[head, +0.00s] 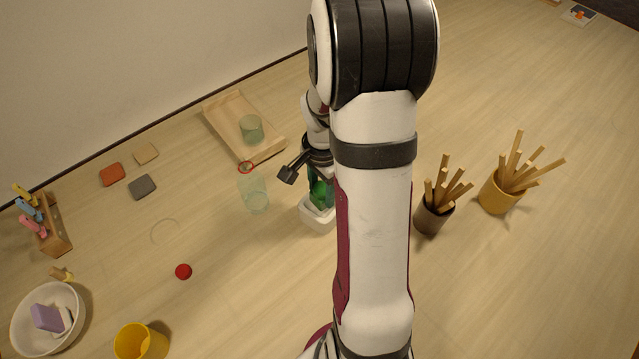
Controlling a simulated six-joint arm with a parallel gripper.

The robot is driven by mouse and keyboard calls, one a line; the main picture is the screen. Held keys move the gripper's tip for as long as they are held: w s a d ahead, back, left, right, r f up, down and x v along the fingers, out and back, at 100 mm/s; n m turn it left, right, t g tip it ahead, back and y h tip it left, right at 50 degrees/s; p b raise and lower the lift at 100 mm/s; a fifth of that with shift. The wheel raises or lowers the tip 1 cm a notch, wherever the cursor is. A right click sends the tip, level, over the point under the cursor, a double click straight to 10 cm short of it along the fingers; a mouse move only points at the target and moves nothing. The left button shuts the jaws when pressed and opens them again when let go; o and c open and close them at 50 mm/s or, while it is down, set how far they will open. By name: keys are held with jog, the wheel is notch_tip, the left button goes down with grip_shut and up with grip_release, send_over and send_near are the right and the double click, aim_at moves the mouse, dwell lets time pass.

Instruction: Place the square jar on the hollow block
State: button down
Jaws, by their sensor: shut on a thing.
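The square jar (319,193) is clear greenish glass with something bright green inside. The white hollow block (317,218) is on the table just below it. My gripper (319,178) is at the jar's upper part, shut on it, partly hidden by my own arm. The jar looks upright, and its lower end meets the block in the picture. I cannot tell whether it rests on the block or hangs just above or inside its rim. The right side of the jar and block is hidden by my arm.
A wooden tray (215,116) with a green glass (251,128) is behind. Brown (433,218) and yellow (497,194) pots of sticks stand right. A red ball (183,271) lies front left.

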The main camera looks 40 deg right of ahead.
aim_at(322, 188)
jog(key=shift+c, duration=1.4)
grip_release()
jog(key=shift+f, duration=0.1)
notch_tip(322, 188, up, 12)
jog(key=s+a+r+n+y, duration=0.1)
jog(key=s+a+n, duration=0.5)
jog(key=a, duration=0.4)
jog(key=s+a+r+n, duration=0.1)
jog(key=s+a+n, duration=0.5)
jog(key=s+a, duration=0.3)
jog(key=shift+a+n+y, duration=0.3)
jog(key=shift+a+y, duration=0.1)
jog(key=shift+a, duration=0.6)
jog(key=shift+s, duration=0.1)
